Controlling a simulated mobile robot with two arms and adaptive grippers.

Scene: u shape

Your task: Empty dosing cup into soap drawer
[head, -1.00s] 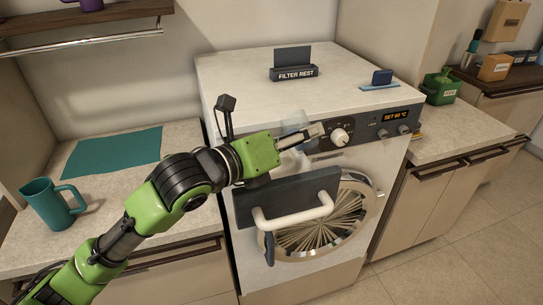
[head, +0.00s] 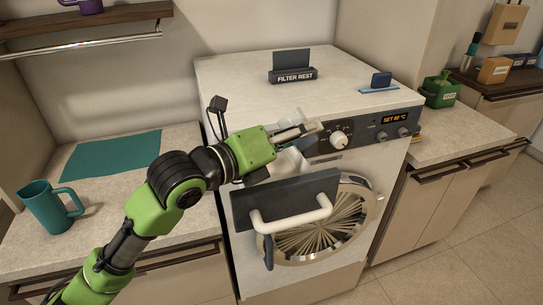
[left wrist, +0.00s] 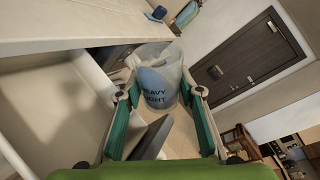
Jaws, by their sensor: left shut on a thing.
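The dosing cup (left wrist: 158,84) is clear, with dark printing including "HEAVY", in the left wrist view. My left gripper (head: 310,130) is shut on it, with a green-padded finger on either side. In the head view the cup is mostly lost behind the fingers, at the upper left of the washing machine's front (head: 345,165). What looks like the pulled-out soap drawer has a dark front panel (head: 285,195) with a white handle, just below my gripper. My right gripper is not in view.
A "FILTER REST" holder (head: 293,75) and a blue item (head: 381,80) stand on the machine top. The control panel and white knob (head: 339,138) are close to my fingertips. A teal mug (head: 50,207) and teal mat (head: 112,155) lie on the left counter.

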